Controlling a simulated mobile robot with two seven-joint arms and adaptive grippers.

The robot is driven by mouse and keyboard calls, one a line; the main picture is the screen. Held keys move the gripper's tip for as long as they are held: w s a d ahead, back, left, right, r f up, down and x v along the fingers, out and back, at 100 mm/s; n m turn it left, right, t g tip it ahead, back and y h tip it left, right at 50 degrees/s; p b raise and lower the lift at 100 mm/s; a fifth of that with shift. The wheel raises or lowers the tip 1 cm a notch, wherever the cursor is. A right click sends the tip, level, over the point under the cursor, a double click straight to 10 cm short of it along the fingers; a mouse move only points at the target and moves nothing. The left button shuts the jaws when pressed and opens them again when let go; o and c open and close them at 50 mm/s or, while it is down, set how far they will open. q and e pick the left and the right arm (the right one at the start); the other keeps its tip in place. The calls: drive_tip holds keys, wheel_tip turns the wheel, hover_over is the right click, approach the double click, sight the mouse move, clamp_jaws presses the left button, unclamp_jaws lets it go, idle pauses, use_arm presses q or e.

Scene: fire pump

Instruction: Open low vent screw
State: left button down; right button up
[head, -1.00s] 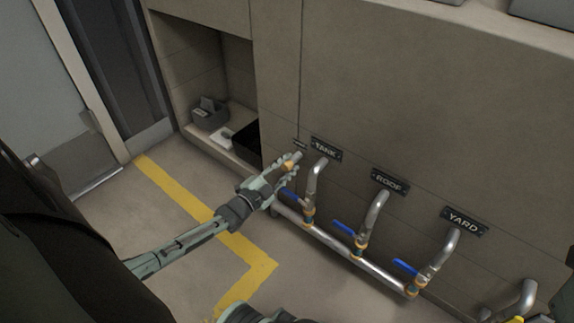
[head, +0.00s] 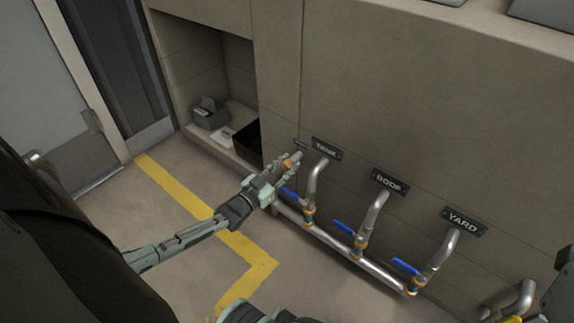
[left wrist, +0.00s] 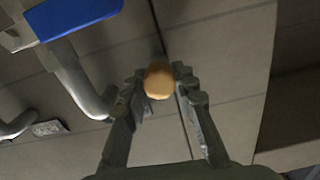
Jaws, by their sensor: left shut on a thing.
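The low vent screw shows as a small rounded orange-brass knob (left wrist: 159,82) in the left wrist view. It also shows in the head view (head: 288,164), below and left of the TANK plate. My left gripper (left wrist: 158,90) is shut on the knob, with one finger on each side of it. In the head view my left gripper (head: 284,170) reaches to the wall by the left end of the pipework. The fingers hide part of the knob's stem. My right gripper is not clearly in view.
Silver pipes with blue-handled valves stand right of the gripper under the TANK (head: 326,149), ROOF (head: 390,183) and YARD (head: 464,222) plates. The TANK valve's blue handle (left wrist: 70,15) is close to my left gripper. A black bin (head: 247,139) sits in the alcove.

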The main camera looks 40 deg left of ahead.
use_arm(q)
drive_tip(key=shift+n, duration=0.5)
drive_tip(key=c, duration=1.2)
unclamp_jaws()
drive_tip(key=s, duration=0.8)
drive_tip(key=s+a, duration=0.1)
drive_tip(key=s, duration=0.3)
drive_tip(key=shift+d, duration=0.1)
